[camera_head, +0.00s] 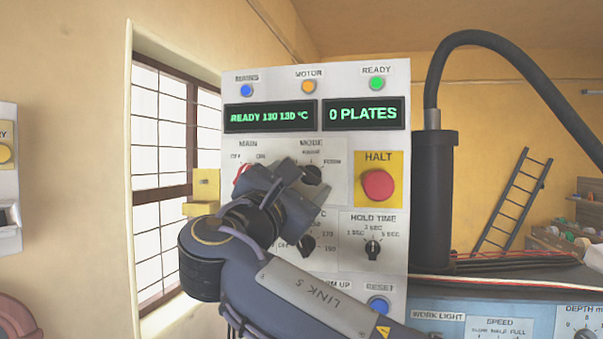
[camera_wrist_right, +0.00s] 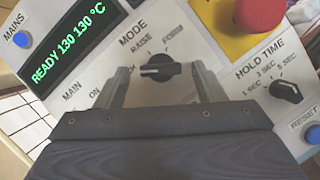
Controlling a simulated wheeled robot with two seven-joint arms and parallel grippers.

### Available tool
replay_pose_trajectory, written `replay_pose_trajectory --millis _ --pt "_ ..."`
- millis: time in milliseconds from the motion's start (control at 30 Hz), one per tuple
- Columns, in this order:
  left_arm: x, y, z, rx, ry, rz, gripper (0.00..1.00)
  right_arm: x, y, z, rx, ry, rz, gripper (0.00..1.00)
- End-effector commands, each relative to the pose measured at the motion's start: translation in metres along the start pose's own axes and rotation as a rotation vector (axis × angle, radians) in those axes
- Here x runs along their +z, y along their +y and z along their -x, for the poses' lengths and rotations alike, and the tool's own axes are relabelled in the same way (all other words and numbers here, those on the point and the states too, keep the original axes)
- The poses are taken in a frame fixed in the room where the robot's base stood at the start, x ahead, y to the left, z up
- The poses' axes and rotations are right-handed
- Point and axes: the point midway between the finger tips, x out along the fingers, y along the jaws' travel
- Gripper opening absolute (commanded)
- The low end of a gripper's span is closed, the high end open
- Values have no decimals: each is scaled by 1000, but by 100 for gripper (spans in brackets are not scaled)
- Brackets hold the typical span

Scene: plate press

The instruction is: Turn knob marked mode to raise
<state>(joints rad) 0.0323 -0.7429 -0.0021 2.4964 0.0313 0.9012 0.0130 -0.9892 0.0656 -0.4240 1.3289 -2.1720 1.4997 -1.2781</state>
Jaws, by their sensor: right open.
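The mode knob (camera_head: 313,175) is a black dial on the white panel, partly covered by my right gripper (camera_head: 300,183) in the head view. The wrist view shows the knob (camera_wrist_right: 160,69) between the two fingers of my open right gripper (camera_wrist_right: 163,86). One finger is on each side, and I cannot tell whether either touches it. The knob's white mark points left, toward a label partly hidden by the left finger and ending in "CH". The RAISE label (camera_wrist_right: 142,44) is above left of the knob, and FORM (camera_wrist_right: 174,33) is above it. My left gripper is out of view.
The red HALT button (camera_head: 378,185) sits right of the mode knob. The HOLD TIME knob (camera_head: 373,249) is below it. Another dial (camera_head: 306,246) is under my gripper, and a red control (camera_head: 241,176) is left, partly hidden. The display (camera_head: 270,116) reads READY.

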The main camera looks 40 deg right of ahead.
Motion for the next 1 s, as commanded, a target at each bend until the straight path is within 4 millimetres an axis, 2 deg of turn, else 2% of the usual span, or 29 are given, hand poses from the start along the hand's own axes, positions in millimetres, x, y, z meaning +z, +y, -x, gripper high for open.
replay_pose_trajectory --millis 333,667,1000 --pt "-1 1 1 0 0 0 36 0 -1 -5 -1 0 0 61" --pt "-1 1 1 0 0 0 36 0 -1 -5 -1 1 0 18" --pt "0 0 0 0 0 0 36 -1 0 -5 -21 1 -45 18"
